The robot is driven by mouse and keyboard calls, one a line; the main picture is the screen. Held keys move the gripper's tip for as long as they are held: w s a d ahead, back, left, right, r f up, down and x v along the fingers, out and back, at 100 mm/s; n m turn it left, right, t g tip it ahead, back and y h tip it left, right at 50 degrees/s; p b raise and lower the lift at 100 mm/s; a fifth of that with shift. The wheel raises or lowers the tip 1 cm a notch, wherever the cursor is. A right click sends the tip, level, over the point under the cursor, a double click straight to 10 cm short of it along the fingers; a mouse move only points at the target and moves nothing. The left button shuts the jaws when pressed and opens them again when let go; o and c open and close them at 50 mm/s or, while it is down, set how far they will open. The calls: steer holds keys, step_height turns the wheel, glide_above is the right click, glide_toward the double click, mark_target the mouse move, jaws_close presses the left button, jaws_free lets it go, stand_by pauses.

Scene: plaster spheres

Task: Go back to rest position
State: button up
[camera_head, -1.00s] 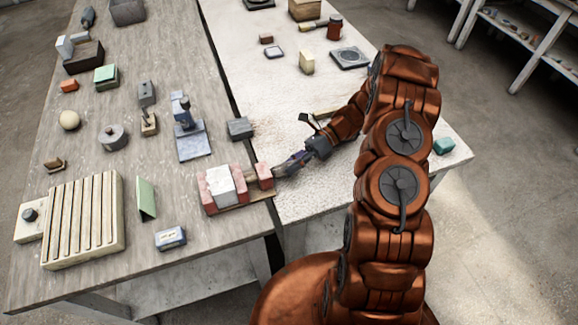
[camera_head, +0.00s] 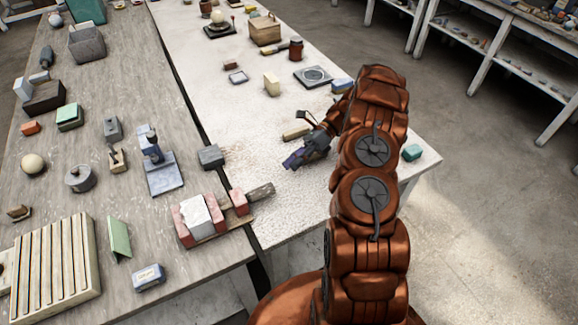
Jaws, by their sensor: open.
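My gripper (camera_head: 292,160) is at the end of my copper-coloured arm, over the white table (camera_head: 290,205). It is open, and I see nothing between its fingers. A wooden-looking block (camera_head: 261,191) lies at the right end of the red and white block set (camera_head: 200,217), apart from the gripper. A pale bar (camera_head: 296,133) lies just behind the gripper. My arm hides part of the white table's right side.
The grey table (camera_head: 130,190) on the left holds a plaster sphere (camera_head: 33,163), a slatted cream rack (camera_head: 55,265) and a blue-grey device (camera_head: 158,165). A teal block (camera_head: 411,152) sits near the white table's right edge. Shelves (camera_head: 500,60) stand at the back right.

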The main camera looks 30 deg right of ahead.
stand_by(0.6)
steer(key=s+a+r+n+g+h, duration=0.1)
steer(key=s+a+r+n+h, duration=0.4)
steer(key=r, duration=0.3)
steer(key=s+a+r+n+g+h, duration=0.1)
steer(key=s+a+r+n+h, duration=0.1)
steer(key=s+a+r+n, duration=0.45)
steer(key=s+r+n+t+h, duration=0.2)
steer(key=s+n, duration=0.4)
steer(key=s, duration=0.3)
steer(key=s+r+n+t+h, duration=0.1)
steer(key=s+n+t+h, duration=0.1)
steer(key=s+n+h, duration=0.3)
steer(key=s+n, duration=0.1)
steer(key=s, duration=0.3)
steer(key=shift+a+r, duration=0.3)
steer(key=shift+r, duration=0.05)
